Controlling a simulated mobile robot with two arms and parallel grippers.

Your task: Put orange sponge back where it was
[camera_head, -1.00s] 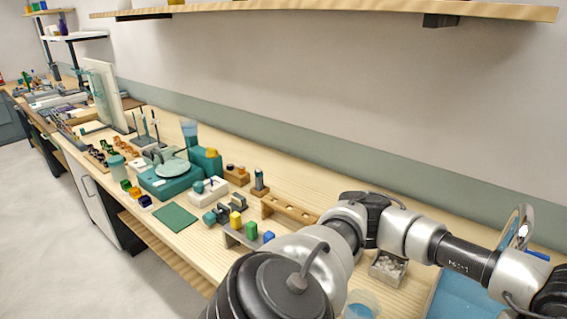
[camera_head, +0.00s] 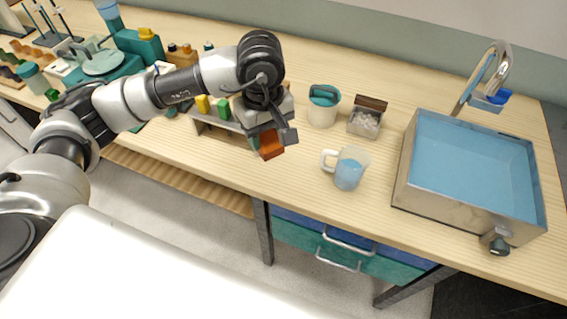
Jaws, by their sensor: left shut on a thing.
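The orange sponge (camera_head: 270,146) is a small orange-brown block at the middle of the head view, over the front part of the wooden bench. My left gripper (camera_head: 274,138) is shut on it, with dark fingers pointing down. The gripper covers part of the sponge. I cannot tell the exact gap between sponge and bench. My right gripper is not in view.
A clear mug of blue liquid (camera_head: 350,170) stands right of the sponge. A blue sink basin (camera_head: 470,160) with a tap (camera_head: 487,75) is at the right. Bench front is clear near the mug.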

